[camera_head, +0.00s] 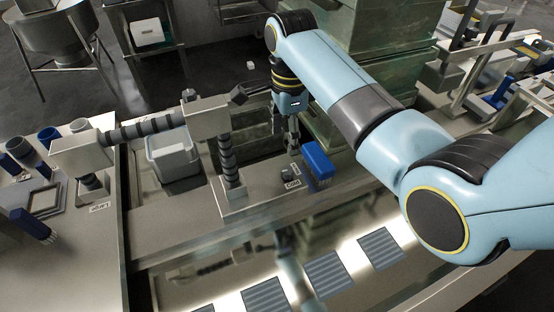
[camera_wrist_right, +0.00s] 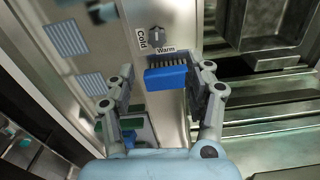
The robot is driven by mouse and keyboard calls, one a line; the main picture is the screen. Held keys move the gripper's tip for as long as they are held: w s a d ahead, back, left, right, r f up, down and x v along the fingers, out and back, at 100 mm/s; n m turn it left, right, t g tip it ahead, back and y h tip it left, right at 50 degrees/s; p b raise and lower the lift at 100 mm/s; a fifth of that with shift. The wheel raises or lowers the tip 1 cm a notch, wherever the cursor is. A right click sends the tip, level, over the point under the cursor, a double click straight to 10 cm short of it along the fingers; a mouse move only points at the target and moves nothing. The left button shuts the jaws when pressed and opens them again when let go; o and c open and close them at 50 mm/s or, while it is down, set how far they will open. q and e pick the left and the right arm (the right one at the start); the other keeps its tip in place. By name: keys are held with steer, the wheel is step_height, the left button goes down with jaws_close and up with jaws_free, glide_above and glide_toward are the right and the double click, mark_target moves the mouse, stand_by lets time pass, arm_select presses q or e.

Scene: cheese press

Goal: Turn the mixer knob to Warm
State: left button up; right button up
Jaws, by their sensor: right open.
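The mixer knob (camera_head: 287,174) is small and grey, on the metal counter, with a "Cold" label beside it in the head view. In the right wrist view the knob (camera_wrist_right: 157,34) has "Cold" on its left and "Warm" below it. A dark arrow-like mark on it appears to point up in the picture, toward neither label. My right gripper (camera_head: 293,145) is above and behind the knob, pointing down. In the right wrist view my right gripper (camera_wrist_right: 167,72) is open, apart from the knob. My left gripper is not in view.
A blue brush (camera_head: 318,162) stands right beside the knob; it also shows between my fingers in the wrist view (camera_wrist_right: 166,78), contact unclear. A segmented pipe stand (camera_head: 229,165) rises left of the knob. A white bin (camera_head: 172,158) is farther left. Green metal blocks stand behind.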

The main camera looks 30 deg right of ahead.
mark_target(287, 170)
steer(key=f+b, duration=0.1)
steer(key=f, duration=0.6)
steer(key=f+b, duration=0.1)
steer(key=f, duration=0.2)
steer(key=shift+s+f+b, duration=0.25)
steer(key=shift+f+b, duration=0.1)
steer(key=shift+f, duration=0.05)
jaws_close()
steer(key=shift+r+n+p, duration=0.2)
steer(key=shift+n+p, duration=0.3)
steer(key=shift+p, duration=0.1)
steer(key=shift+f, duration=0.1)
steer(key=shift+f+n, duration=0.1)
steer(key=shift+n, duration=0.2)
